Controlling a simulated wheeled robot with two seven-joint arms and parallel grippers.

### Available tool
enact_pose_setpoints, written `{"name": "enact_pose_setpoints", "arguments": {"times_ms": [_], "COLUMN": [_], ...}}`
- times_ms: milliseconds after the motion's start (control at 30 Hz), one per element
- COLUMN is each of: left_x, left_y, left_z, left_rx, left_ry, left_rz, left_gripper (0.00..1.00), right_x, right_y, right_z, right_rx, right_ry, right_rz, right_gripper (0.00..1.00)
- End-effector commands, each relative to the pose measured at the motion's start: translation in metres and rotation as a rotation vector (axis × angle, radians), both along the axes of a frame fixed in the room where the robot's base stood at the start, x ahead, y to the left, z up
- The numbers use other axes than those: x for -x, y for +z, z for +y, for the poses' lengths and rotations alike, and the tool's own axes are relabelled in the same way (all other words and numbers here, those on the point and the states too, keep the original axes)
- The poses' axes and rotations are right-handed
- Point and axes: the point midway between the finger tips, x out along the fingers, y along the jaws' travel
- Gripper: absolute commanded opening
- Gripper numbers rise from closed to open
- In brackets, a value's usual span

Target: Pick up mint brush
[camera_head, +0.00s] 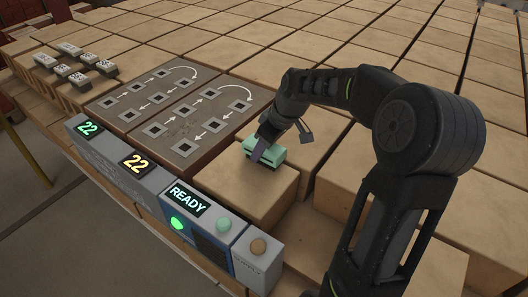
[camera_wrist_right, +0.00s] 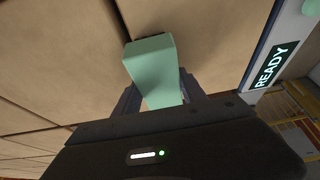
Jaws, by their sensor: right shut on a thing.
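The mint brush (camera_head: 270,152) is a small mint-green block with a dark underside. It is at a tan brick's top, near the control panel. My right gripper (camera_head: 262,150) comes down over it from the right arm and is shut on it. In the right wrist view the mint brush (camera_wrist_right: 154,68) stands between the two dark fingers of my right gripper (camera_wrist_right: 163,98). I cannot tell whether the brush touches the brick below. My left gripper is not in view.
A grey panel (camera_head: 140,180) with "22", "22" and "READY" displays runs along the front edge. A board with arrows and dark squares (camera_head: 190,120) lies behind it. Several small labelled blocks (camera_head: 78,66) stand at the far left. Tan bricks (camera_head: 330,50) fill the back.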

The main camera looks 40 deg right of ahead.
Motion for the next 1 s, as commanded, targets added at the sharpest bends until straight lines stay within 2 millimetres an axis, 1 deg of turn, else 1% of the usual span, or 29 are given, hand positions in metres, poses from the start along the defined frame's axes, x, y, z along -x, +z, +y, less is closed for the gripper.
{"name": "enact_pose_setpoints", "arguments": {"times_ms": [233, 367, 400, 467, 567, 800, 900, 1000], "left_x": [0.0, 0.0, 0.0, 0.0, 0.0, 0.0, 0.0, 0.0], "left_y": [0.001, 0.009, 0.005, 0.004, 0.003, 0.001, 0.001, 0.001], "left_z": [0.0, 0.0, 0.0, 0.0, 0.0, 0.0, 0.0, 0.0], "left_rx": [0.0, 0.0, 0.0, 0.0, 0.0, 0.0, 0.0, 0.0], "left_ry": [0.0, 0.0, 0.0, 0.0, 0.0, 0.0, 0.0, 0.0], "left_rz": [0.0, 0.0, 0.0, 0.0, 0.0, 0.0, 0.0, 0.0], "left_gripper": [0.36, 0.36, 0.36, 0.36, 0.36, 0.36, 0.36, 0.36], "right_x": [0.0, 0.0, -0.001, -0.001, -0.001, -0.001, -0.001, 0.0], "right_y": [0.001, 0.009, 0.011, 0.02, 0.039, 0.087, 0.099, 0.105], "right_z": [0.0, -0.001, -0.001, -0.001, 0.0, 0.0, 0.0, 0.0], "right_rx": [0.001, 0.001, 0.001, 0.003, 0.003, 0.003, 0.002, 0.001], "right_ry": [0.0, -0.001, -0.001, 0.0, 0.0, 0.002, 0.0, 0.0], "right_rz": [0.0, 0.0, -0.002, -0.004, -0.005, -0.005, -0.003, -0.001], "right_gripper": [0.04, 0.04, 0.04, 0.04, 0.04, 0.04, 0.04, 0.04]}}
